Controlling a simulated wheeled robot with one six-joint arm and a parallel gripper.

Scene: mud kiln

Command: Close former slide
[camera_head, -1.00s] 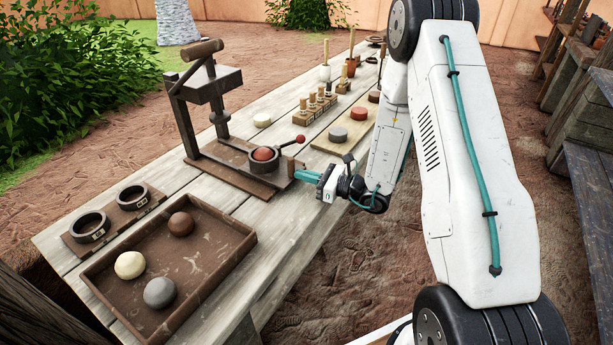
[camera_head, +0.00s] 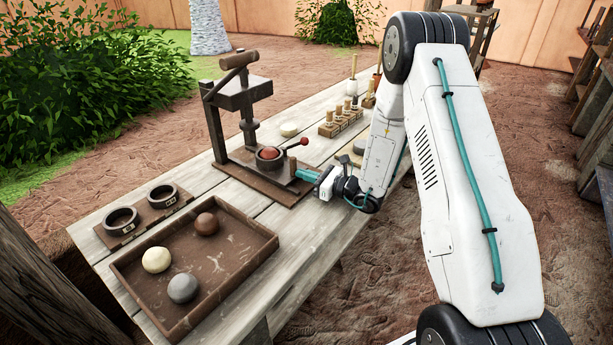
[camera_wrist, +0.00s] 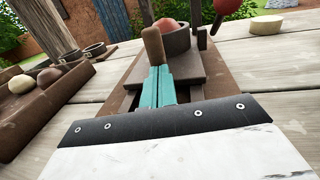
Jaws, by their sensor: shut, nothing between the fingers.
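The former (camera_head: 235,100) is a dark press with an upright post, an arm and a ram, standing on the wooden table. Its slide (camera_head: 272,173) is a dark plate on the base, carrying a ring mould with a red-brown clay ball (camera_head: 269,153) in it. The slide also shows in the wrist view (camera_wrist: 190,72), with a wooden peg handle (camera_wrist: 153,46) at its near end. My gripper (camera_head: 300,173) has teal fingers, shut and empty. In the wrist view the fingertips (camera_wrist: 158,72) are right at the peg's near side; I cannot tell whether they touch.
A brown tray (camera_head: 262,262) with three clay balls lies at the front of the table. Two dark rings (camera_head: 121,219) sit on a board beside it. A red-knobbed lever (camera_head: 302,142) sticks out from the mould. Stamps (camera_head: 338,122) stand behind.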

